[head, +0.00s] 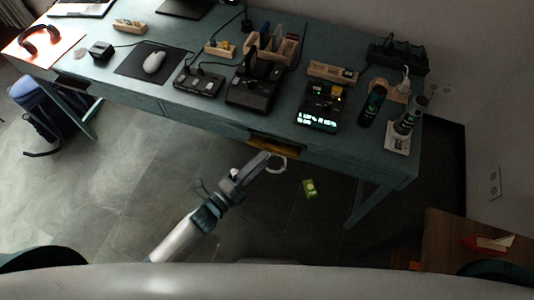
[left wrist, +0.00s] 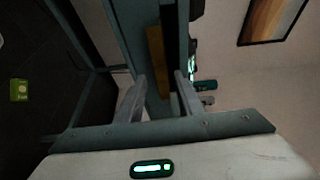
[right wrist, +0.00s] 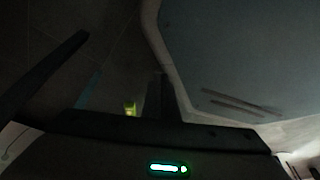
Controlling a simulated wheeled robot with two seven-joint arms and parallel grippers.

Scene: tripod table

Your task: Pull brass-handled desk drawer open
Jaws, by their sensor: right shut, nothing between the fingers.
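The brass handle (head: 272,147) is a long bar on the front of the teal desk (head: 205,115), below its front edge. The drawer front around it looks flush with the desk, though the gap is hard to judge. My left gripper (head: 272,164) is just in front of the handle in the head view. In the left wrist view my left gripper (left wrist: 159,92) has its fingers apart, with the brass handle (left wrist: 155,60) ahead of and between them, not clasped. My right gripper (right wrist: 160,97) shows only in the right wrist view, shut and empty, away from the handle.
The desktop carries a lit black device (head: 318,105), a dark bottle (head: 373,105), wooden organizers and a mouse (head: 154,62). A green box (head: 309,188) lies on the floor near the desk leg. A brown table (head: 465,245) stands at the right. The floor before the desk is open.

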